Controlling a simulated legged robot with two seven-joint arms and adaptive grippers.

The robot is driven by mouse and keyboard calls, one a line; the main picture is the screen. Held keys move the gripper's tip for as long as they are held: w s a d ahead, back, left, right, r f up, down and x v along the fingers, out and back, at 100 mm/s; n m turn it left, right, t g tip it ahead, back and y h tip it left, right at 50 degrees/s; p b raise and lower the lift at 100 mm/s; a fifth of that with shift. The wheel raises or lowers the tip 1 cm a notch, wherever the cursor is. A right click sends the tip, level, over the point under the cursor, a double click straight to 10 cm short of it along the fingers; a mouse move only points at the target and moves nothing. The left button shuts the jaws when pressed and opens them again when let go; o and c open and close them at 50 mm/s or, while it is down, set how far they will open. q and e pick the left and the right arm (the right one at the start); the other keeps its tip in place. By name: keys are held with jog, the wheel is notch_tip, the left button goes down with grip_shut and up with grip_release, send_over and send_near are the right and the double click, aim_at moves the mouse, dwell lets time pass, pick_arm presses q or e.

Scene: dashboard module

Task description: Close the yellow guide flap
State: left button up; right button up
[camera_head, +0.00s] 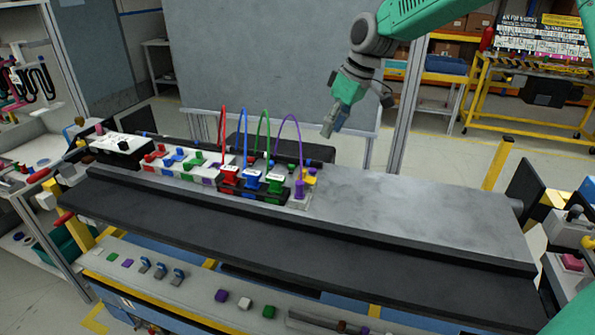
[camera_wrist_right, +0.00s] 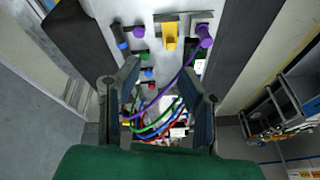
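The yellow guide flap (camera_head: 309,177) is a small yellow piece at the right end of the row of coloured parts on the grey bench. It stands beside the purple connector (camera_head: 299,188), and its angle is hard to read. In the right wrist view the flap (camera_wrist_right: 169,36) shows beyond my fingertips, left of the purple connector (camera_wrist_right: 204,36). My right gripper (camera_head: 328,131) is above and behind the flap, clear of it. Its two fingers (camera_wrist_right: 160,78) are spread with nothing gripped between them. My left gripper is not in view.
Red, blue, green and purple cables (camera_head: 290,118) arch up near the flap, and in the right wrist view they cross the space between my fingers. The grey bench top (camera_head: 410,208) is clear to the right.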

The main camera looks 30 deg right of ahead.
aim_at(303, 169)
jog(key=w+a+f+n, duration=0.1)
jog(key=f, duration=0.3)
jog(key=w+a+f+n+p, duration=0.1)
jog(key=a+f, duration=0.1)
jog(key=f, duration=0.2)
jog(key=w+a+f+n, duration=0.1)
jog(key=a+f, duration=0.1)
jog(key=f, duration=0.2)
jog(key=shift+w+a+t, duration=0.15)
jog(key=shift+w+t, duration=0.15)
jog(key=shift+w, duration=0.1)
jog(key=shift+n+y, duration=0.3)
grip_shut()
jog(key=shift+r+p, duration=0.1)
jog(key=shift+p, duration=0.2)
